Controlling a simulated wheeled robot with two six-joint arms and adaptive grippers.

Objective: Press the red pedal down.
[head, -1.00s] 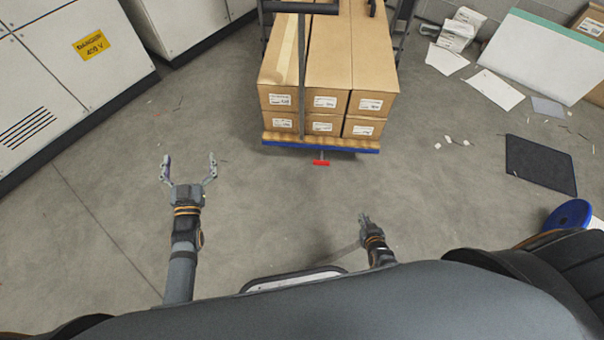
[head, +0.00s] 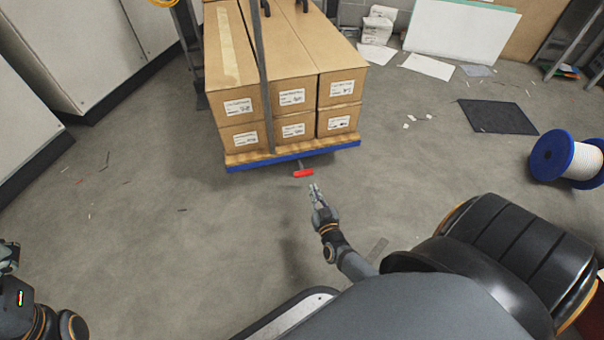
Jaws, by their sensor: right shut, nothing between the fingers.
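The red pedal (head: 303,173) sticks out low from under the near edge of a blue-edged trolley (head: 235,166) loaded with cardboard boxes. My right gripper (head: 314,187) is shut and empty. It appears just in front of the pedal, its fingertips pointing toward it with a small gap in the picture. I cannot tell its exact height against the pedal. Part of my left arm shows at the lower left edge, but its fingers are out of the picture.
Cardboard boxes (head: 290,70) fill the trolley. A blue and white cable reel (head: 556,157) and a dark mat (head: 497,117) lie to the right. Grey cabinets (head: 75,50) stand at the left. Paper scraps lie near the mat. The floor left of the trolley is mostly clear.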

